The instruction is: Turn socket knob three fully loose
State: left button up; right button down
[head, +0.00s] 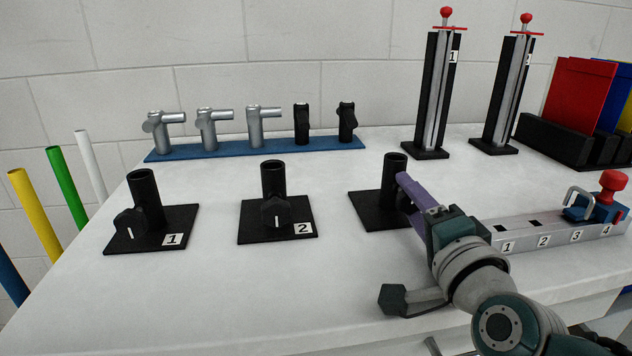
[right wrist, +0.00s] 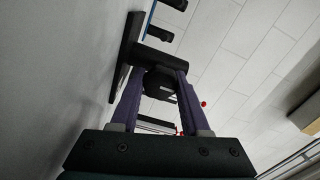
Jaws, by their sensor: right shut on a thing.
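Socket three is a black upright tube (head: 393,172) on a flat black base (head: 368,210), right of sockets 1 and 2. My right gripper (head: 403,192) is at its front right side, and its purple fingers and arm hide the knob and part of the base in the head view. In the right wrist view the two purple fingers of my right gripper (right wrist: 160,86) are on either side of the black knob (right wrist: 158,77), shut on it. The knob's pointer mark is not visible. My left gripper is not in view.
Socket 1 (head: 146,205) and socket 2 (head: 274,200) stand to the left. A blue rack (head: 250,148) with silver and black fittings is behind. A numbered metal rail (head: 555,233) with a red-knobbed clamp (head: 612,188) lies close right of my arm. Two tall stands (head: 432,95) rise behind.

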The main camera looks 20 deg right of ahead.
jog(key=shift+c, duration=1.9)
grip_release()
jog(key=p+v, duration=0.1)
jog(key=v, duration=0.9)
jog(key=shift+d, duration=0.1)
